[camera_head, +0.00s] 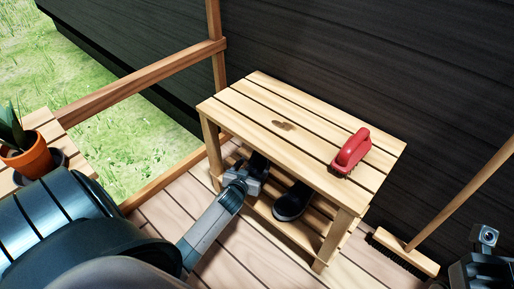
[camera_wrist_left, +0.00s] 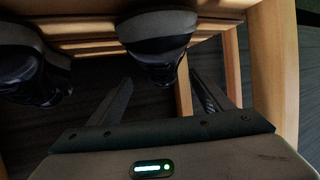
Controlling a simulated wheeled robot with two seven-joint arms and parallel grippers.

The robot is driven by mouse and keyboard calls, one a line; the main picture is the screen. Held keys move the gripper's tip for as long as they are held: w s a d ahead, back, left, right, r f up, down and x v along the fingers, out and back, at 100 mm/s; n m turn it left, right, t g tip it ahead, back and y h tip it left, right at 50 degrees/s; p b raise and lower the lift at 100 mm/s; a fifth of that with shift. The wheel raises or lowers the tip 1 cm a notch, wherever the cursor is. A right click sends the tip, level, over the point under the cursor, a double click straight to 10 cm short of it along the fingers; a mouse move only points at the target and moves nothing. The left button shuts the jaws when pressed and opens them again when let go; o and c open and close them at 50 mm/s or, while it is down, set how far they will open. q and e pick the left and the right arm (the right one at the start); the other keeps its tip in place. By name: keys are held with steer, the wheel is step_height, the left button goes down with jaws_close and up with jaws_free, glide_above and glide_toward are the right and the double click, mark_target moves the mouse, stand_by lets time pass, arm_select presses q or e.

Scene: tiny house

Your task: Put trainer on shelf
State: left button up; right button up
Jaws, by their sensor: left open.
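A small slatted wooden shelf bench (camera_head: 270,115) stands against the dark wall, with a lower shelf (camera_head: 285,228). One dark trainer (camera_head: 291,202) rests on the lower shelf, its toe toward me. A second dark trainer (camera_head: 258,163) is at its left, partly hidden by my left gripper (camera_head: 246,178). In the left wrist view, one trainer (camera_wrist_left: 158,42) with a pale sole edge shows just beyond my left gripper (camera_wrist_left: 162,88). The other trainer (camera_wrist_left: 32,62) shows at the left. The left fingers are apart with nothing between them. My right gripper (camera_head: 482,262) shows partly at the lower right; its fingers are unclear.
A red brush (camera_head: 351,151) lies on the bench top. A broom (camera_head: 410,249) leans at the right. A potted plant (camera_head: 27,157) stands at the left, by a wooden railing (camera_head: 150,75). Bench legs stand close beside the left gripper. Deck in front is clear.

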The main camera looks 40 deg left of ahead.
arm_select(q)
steer(key=shift+s+d+r, duration=0.2)
steer(key=shift+s+r, duration=0.05)
steer(key=shift+s, duration=0.35)
